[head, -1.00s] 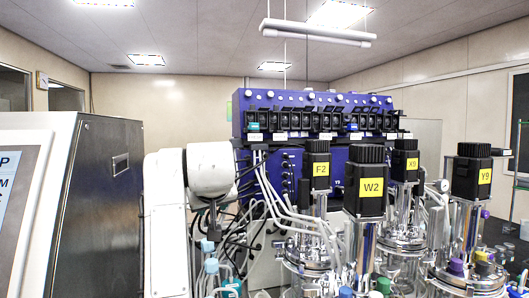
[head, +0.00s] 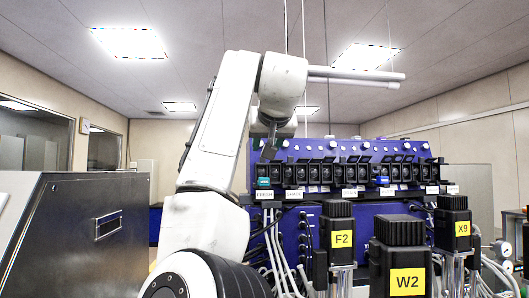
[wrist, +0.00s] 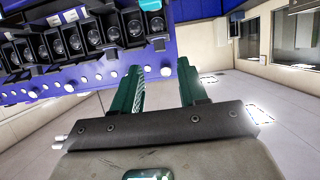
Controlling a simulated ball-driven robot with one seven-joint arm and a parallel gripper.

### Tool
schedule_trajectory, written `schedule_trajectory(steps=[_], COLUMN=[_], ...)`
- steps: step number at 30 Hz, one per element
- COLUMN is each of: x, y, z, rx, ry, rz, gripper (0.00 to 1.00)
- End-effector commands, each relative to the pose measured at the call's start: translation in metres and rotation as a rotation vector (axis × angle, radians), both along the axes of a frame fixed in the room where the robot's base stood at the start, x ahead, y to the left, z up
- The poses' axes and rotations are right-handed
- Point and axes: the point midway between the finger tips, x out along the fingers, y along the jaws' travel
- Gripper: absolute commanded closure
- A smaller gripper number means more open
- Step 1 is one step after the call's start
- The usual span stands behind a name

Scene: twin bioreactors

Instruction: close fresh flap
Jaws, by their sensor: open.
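A row of black pump heads (head: 335,172) with dark flaps lines the blue bioreactor cabinet (head: 345,215). Several flaps stand tilted up along the top of the row. In the wrist view the pump row (wrist: 75,42) appears upside down at the upper left. My gripper (wrist: 161,68) is open and empty, its two green fingers apart beside the blue panel, touching nothing that I can see.
Black motors labelled F2 (head: 341,238), W2 (head: 402,270) and X9 (head: 460,230) stand in front of the cabinet at right. White tubes (head: 285,255) hang below the pumps. A grey metal housing (head: 80,235) stands at left.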

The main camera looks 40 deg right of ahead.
Motion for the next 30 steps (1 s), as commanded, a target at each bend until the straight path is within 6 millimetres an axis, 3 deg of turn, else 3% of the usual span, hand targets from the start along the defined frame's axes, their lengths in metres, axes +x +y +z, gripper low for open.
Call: schedule_trajectory(steps=[6, 12, 24, 30], x=[0.031, 0.048, 0.054, 0.054], y=[-0.02, -0.032, -0.036, -0.036], z=[-0.012, -0.022, -0.027, -0.027], rx=[0.0, 0.001, 0.001, 0.001], ry=[0.002, 0.001, -0.002, -0.002], rz=[0.0, 0.001, 0.001, 0.001], gripper=[0.57, 0.57, 0.57, 0.76])
